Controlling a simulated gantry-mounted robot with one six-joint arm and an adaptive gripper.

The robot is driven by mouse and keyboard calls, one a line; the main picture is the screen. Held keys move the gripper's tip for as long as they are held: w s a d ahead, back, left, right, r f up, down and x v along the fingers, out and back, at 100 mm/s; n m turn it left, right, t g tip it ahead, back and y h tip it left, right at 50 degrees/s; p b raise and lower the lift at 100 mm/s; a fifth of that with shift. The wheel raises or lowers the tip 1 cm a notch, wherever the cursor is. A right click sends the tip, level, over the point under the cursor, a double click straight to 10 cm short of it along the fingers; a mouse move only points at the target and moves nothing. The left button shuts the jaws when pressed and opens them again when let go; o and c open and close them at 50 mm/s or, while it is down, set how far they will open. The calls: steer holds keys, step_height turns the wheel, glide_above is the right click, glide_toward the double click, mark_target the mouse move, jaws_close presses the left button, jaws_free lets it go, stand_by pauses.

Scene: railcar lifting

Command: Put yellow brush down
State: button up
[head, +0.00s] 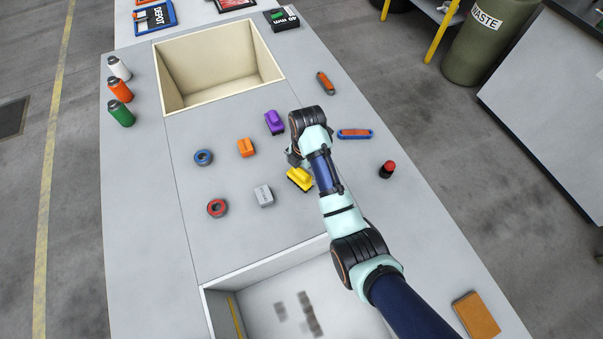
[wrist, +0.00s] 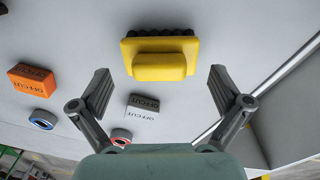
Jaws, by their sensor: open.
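The yellow brush (head: 299,179) lies on the grey table top, with the grey offcut to its left and the purple brush (head: 274,122) farther back. In the wrist view the yellow brush (wrist: 160,58) shows its yellow handle block and dark bristles along its far edge. My gripper (head: 294,157) is beside the yellow brush in the head view, partly hidden by my own wrist. In the wrist view my gripper (wrist: 162,90) is open, with its two fingers spread wide and nothing between them. The brush is beyond the fingertips, apart from both.
An orange offcut (head: 246,148), a grey offcut (head: 264,195), a blue ring (head: 203,158) and a red ring (head: 217,208) lie to the left. A beige bin (head: 160,75) is at the back and a white tray (head: 215,313) at the front. A black-and-red object (head: 387,169) stands right.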

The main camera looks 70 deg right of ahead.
mark_target(303, 172)
step_height(303, 172, up, 6)
steer(key=shift+s+r+p, duration=0.15)
steer(key=shift+p, duration=0.45)
